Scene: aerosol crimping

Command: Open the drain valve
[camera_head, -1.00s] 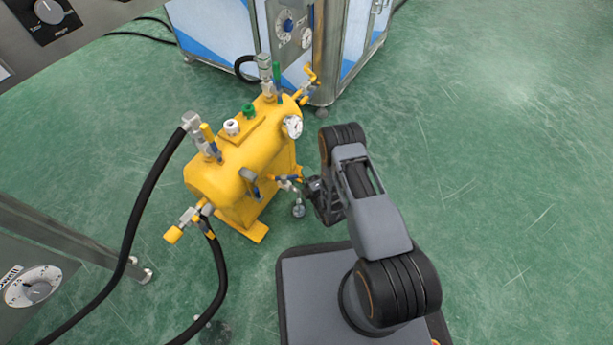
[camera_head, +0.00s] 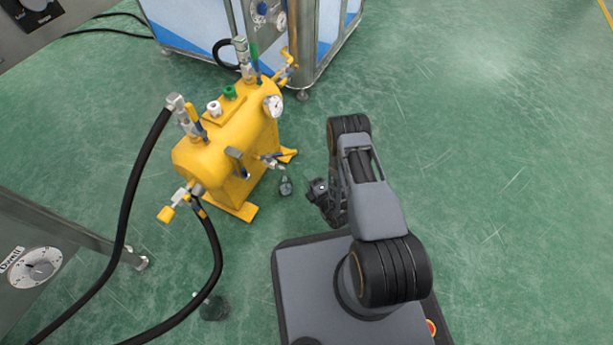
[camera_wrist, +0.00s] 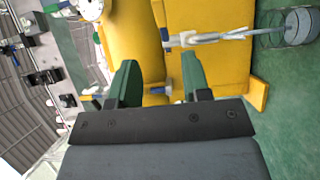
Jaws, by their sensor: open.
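The yellow tank (camera_head: 215,150) stands on the floor left of my arm. A small silver valve with a blue part (camera_head: 272,160), apparently the drain valve, sticks out low from the side facing me. In the wrist view, which is turned sideways, a silver fitting with a long slim stem, apparently the same valve (camera_wrist: 210,38), lies beyond and right of my fingers. Its handle position is unclear. My gripper (camera_head: 318,190) is right of the valve, apart from it. In the wrist view, the green fingers of my gripper (camera_wrist: 160,70) are spread, with nothing held between them.
A small grey cup-like item (camera_head: 286,187) is on the floor below the valve. A cabinet (camera_head: 215,30) stands behind. The floor to the right is clear.

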